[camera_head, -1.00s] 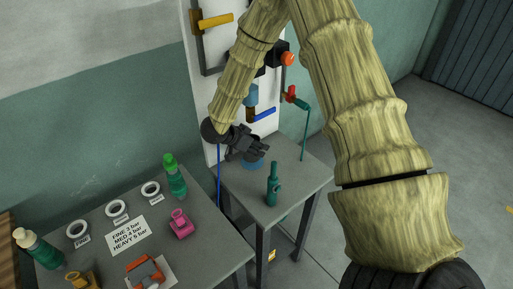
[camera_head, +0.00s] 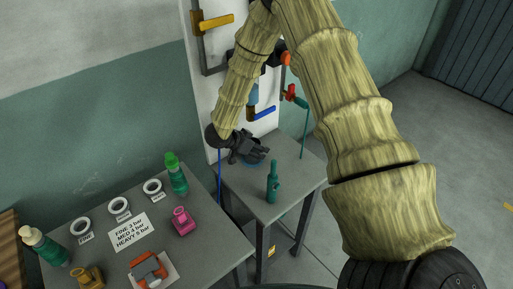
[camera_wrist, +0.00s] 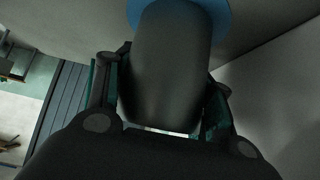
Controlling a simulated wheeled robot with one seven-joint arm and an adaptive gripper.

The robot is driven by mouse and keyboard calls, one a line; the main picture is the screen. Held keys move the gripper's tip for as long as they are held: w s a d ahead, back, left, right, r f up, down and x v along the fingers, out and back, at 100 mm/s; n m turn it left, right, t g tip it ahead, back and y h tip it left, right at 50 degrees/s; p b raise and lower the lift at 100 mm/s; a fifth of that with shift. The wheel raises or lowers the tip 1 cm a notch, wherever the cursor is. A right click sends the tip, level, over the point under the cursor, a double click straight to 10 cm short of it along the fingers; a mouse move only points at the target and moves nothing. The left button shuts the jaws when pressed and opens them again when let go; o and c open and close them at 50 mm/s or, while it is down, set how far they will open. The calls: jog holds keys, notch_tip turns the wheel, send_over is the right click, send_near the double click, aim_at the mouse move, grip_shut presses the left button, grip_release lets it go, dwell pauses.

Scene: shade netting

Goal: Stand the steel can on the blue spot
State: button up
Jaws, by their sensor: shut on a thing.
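My gripper (camera_head: 254,150) is low over the small grey side table. In the wrist view, my gripper (camera_wrist: 160,95) is shut on the dark grey steel can (camera_wrist: 170,65), with a finger on either side of it. The blue spot (camera_wrist: 219,12) shows behind the far end of the can, which overlaps it. In the head view, only a thin edge of the blue spot (camera_head: 254,165) shows below my gripper. The can is largely hidden there, and I cannot tell whether it touches the spot.
A teal bottle-shaped thing (camera_head: 272,182) stands near the front of the side table (camera_head: 296,178). A white panel with valves and pipes (camera_head: 222,80) rises behind. A grey bench (camera_head: 205,240) at lower left holds bottles, rings, a sign and coloured fittings.

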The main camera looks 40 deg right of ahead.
jog(key=o, duration=1.1)
jog(key=shift+o, duration=0.2)
jog(key=b+v, duration=0.2)
jog(key=v, duration=1)
